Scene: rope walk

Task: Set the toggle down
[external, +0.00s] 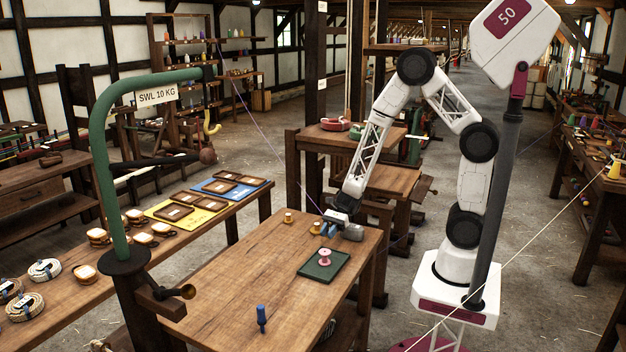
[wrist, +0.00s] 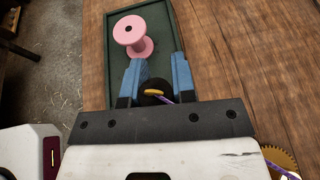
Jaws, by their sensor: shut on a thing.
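My gripper (external: 323,230) is low over the far right part of the wooden table (external: 235,285). In the wrist view its two blue fingers (wrist: 157,72) are closed in on a small yellowish toggle (wrist: 154,93), with a dark round shape around it. A purple cord (wrist: 168,99) runs from the toggle under the gripper body. Much of the toggle is hidden, and I cannot tell whether it touches the table. A pink spool (external: 324,257) stands upright on a dark green tray (external: 311,269); in the wrist view it is just beyond the fingers (wrist: 130,34).
A small wooden peg (external: 289,220) stands left of my gripper. A blue peg (external: 262,317) stands near the table's front. A green hooked post (external: 105,170) rises at the left. The table's middle is clear. A thin purple line (external: 262,135) slants down toward my gripper.

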